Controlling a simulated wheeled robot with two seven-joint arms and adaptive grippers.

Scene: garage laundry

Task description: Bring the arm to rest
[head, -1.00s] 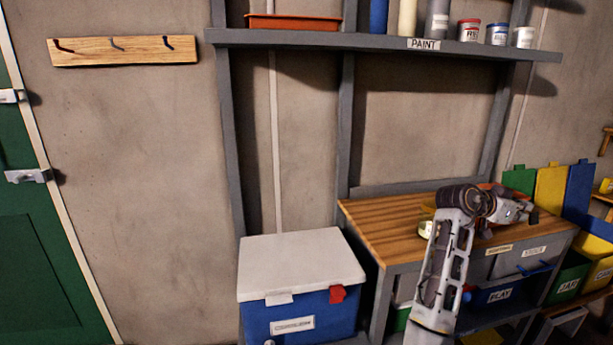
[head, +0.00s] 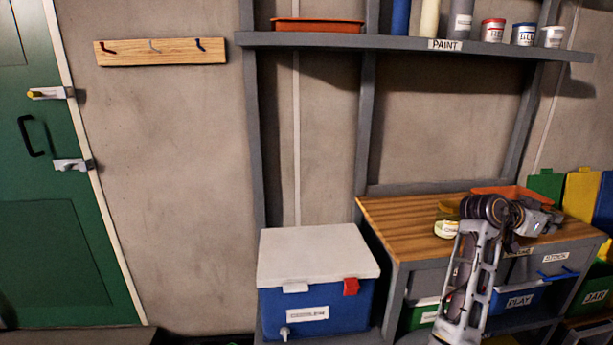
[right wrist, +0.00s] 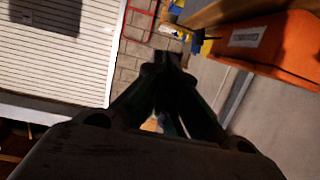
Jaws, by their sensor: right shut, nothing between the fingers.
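My right arm reaches up from the lower right of the head view. Its gripper (head: 552,215) is over the right part of the wooden workbench (head: 400,222), in front of an orange tray (head: 503,190). In the right wrist view the dark fingers of the gripper (right wrist: 168,62) meet at their tips. They are shut with nothing between them. An orange bin with a white label (right wrist: 275,55) is to their right there. My left gripper is in neither view.
A jar (head: 446,229) stands on the bench beside my arm. A blue cooler with a white lid (head: 318,258) stands left of the bench. A paint shelf (head: 330,40) runs above. A green door (head: 50,230) is at left.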

